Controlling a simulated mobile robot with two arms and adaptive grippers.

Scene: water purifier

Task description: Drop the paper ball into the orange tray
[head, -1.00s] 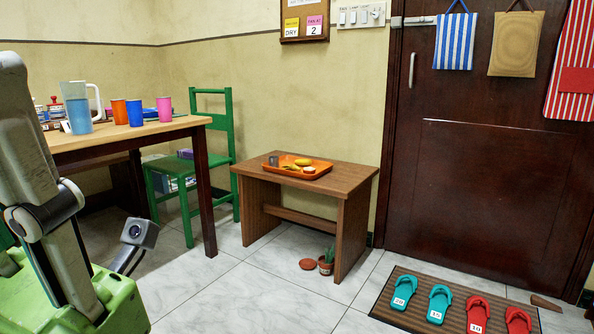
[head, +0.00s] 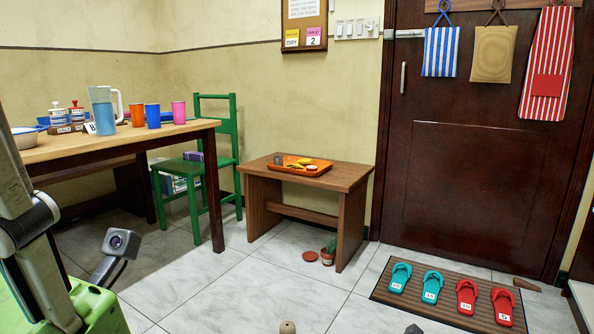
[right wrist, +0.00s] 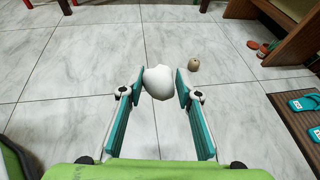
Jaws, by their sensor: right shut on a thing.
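The orange tray (head: 284,168) sits on a low brown wooden table in the head view. It holds a small grey cup, yellow items and a pale round piece. The white paper ball (right wrist: 159,83) is between the fingertips of my right gripper (right wrist: 159,86) in the right wrist view. That gripper is shut on the ball, above the tiled floor. The tray is not visible in the right wrist view. Part of my left arm shows at the left edge of the head view, but its gripper is out of view.
The low table (head: 352,176) stands by the wall with a potted cactus (head: 328,255) at its foot. A beige object (right wrist: 194,64) lies on the floor. Slippers on a striped mat (head: 380,290) lie before the door. A taller table (head: 90,148) and green chair (head: 226,150) stand left.

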